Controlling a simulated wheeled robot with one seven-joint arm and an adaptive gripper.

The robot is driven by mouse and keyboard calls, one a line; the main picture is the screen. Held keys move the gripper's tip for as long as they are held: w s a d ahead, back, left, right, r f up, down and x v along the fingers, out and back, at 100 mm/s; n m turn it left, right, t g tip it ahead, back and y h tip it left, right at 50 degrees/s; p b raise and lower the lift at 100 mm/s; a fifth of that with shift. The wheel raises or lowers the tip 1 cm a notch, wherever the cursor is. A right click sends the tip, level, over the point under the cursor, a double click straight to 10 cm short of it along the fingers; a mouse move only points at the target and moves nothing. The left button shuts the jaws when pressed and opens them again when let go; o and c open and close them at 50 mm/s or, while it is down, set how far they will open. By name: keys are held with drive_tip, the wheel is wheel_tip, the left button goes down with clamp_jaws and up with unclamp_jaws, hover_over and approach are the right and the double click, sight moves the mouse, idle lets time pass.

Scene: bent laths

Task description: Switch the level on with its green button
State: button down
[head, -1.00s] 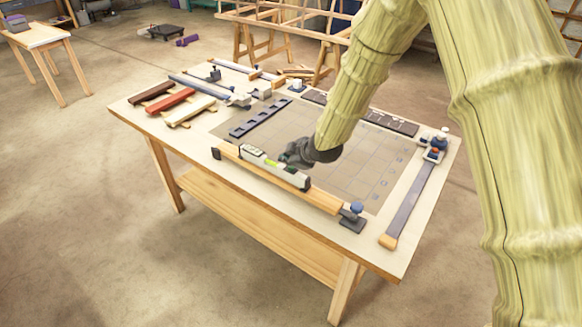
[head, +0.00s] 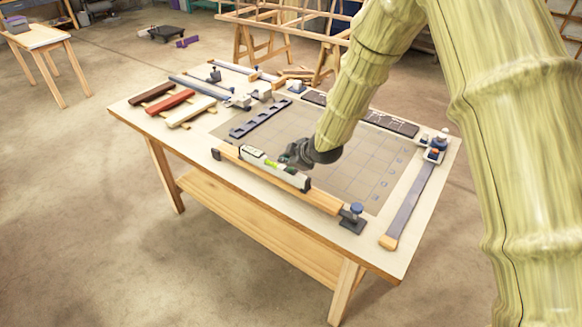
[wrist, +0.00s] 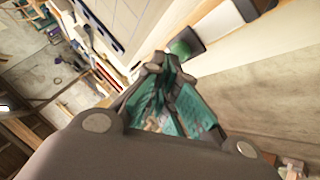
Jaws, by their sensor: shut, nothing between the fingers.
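The level (head: 277,168) is a pale grey bar with dark ends and a yellow-green vial. It lies along a wooden lath (head: 322,198) at the front of the bench. My gripper (head: 287,156) is beside the level on its far side, low over the mat. In the wrist view my gripper (wrist: 160,72) has its teal-padded fingers together and empty. A round green button (wrist: 180,48) shows just past the fingertips, by a dark part of the level (wrist: 207,22). I cannot tell whether the fingertips touch it. In the head view the button cannot be made out.
A clamp with a blue knob (head: 355,210) stands at the lath's right end. A dark slotted rack (head: 260,119) lies behind the level. Coloured laths (head: 170,101) lie at the bench's left; a grey strip (head: 408,205) lies at the right. The gridded mat (head: 370,160) is mostly clear.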

sight(288, 171)
drive_tip(key=shift+r, duration=0.1)
drive_tip(key=shift+r+p, duration=1.75)
drive_tip(key=shift+r, duration=1.2)
